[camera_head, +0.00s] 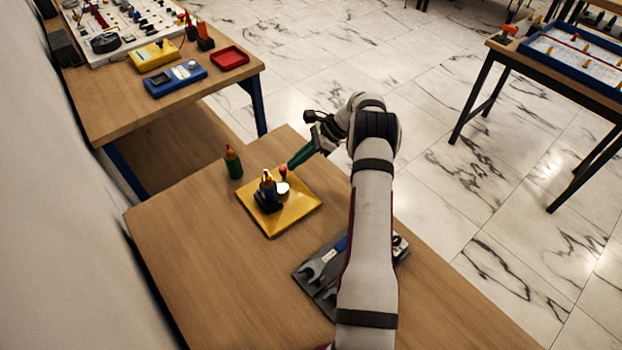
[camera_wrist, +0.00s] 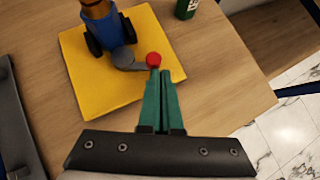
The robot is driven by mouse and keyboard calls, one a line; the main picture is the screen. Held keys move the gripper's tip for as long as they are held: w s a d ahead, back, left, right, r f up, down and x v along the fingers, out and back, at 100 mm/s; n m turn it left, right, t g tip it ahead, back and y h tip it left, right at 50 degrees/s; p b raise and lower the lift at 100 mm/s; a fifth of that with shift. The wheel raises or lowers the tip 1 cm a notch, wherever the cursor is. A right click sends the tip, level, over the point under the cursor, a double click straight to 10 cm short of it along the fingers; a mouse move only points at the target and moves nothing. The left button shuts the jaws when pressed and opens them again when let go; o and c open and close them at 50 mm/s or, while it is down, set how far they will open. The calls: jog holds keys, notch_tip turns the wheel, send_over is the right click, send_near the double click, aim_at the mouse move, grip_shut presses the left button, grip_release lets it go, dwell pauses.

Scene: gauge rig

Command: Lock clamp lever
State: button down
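The clamp lever shows in the wrist view as a short grey arm (camera_wrist: 138,66) from a grey round disc (camera_wrist: 123,57) to a red knob (camera_wrist: 153,59). In the head view the red knob (camera_head: 283,169) stands above the pale disc (camera_head: 283,188). A blue and black holder (camera_head: 268,196) with an orange-brown tipped piece stands beside it on a yellow plate (camera_head: 292,214). My gripper (camera_wrist: 161,73) has green fingers side by side, shut with nothing between them. Their tips are right at the red knob; whether they touch it I cannot tell.
A green bottle-like object (camera_head: 233,161) stands just off the plate. A grey tray with slots (camera_head: 316,283) lies nearer, partly hidden by my arm. A second table (camera_head: 110,110) at upper left holds a red tray and yellow and blue meters. The wooden tabletop at front left is clear.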

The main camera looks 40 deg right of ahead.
jog(key=shift+w+a, duration=0.4)
jog(key=shift+w, duration=0.2)
jog(key=shift+w+a, duration=0.1)
dwell(0.4)
jog(key=v, duration=1.6)
